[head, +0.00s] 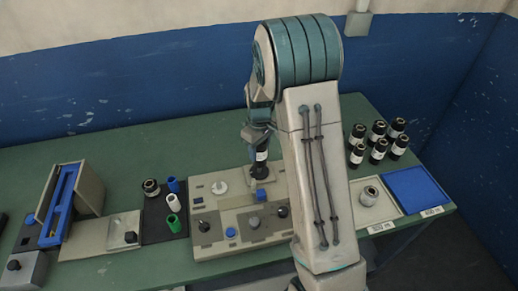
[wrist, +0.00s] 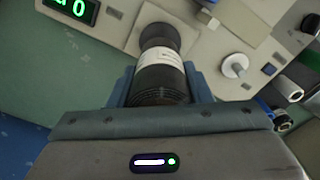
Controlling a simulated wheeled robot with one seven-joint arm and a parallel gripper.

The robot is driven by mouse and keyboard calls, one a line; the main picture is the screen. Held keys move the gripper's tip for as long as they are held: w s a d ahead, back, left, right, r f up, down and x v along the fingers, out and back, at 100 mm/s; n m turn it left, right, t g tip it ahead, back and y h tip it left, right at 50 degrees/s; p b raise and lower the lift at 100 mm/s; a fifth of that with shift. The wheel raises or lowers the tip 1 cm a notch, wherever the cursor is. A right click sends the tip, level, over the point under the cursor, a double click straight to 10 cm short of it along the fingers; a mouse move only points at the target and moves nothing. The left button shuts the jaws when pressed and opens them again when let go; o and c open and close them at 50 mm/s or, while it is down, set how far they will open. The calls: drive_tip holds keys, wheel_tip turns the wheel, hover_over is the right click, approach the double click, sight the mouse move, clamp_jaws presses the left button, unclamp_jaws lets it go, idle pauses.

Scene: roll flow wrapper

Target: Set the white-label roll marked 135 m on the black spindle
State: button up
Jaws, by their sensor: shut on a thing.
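My gripper (head: 259,135) is shut on a black roll (head: 261,153) with a white label. The roll is upright, directly over the black spindle (head: 261,173) at the back of the wrapper's top plate. In the wrist view, the roll (wrist: 162,78) sits between the fingers of my gripper (wrist: 160,90), and its far end meets or overlaps the dark round spindle base (wrist: 160,37). I cannot tell whether it is seated or just above. The label print is too small to read.
The wrapper plate (head: 215,237) has a white spindle (head: 219,187), a blue block (head: 262,196) and knobs close by. Several black rolls (head: 378,139) stand at the right, beside a tray with one roll (head: 369,195) and a blue tray (head: 413,188).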

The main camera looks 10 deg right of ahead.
drive_tip(key=shift+f, duration=0.2)
drive_tip(key=shift+f+b, duration=0.2)
drive_tip(key=shift+b, duration=0.25)
drive_tip(key=shift+f, duration=0.15)
idle(0.4)
drive_tip(key=shift+f+b, duration=0.45)
drive_tip(key=shift+b, duration=0.1)
drive_tip(key=shift+f, duration=0.2)
drive_tip(key=shift+f+b, duration=0.85)
drive_tip(key=shift+f, duration=0.1)
idle(0.4)
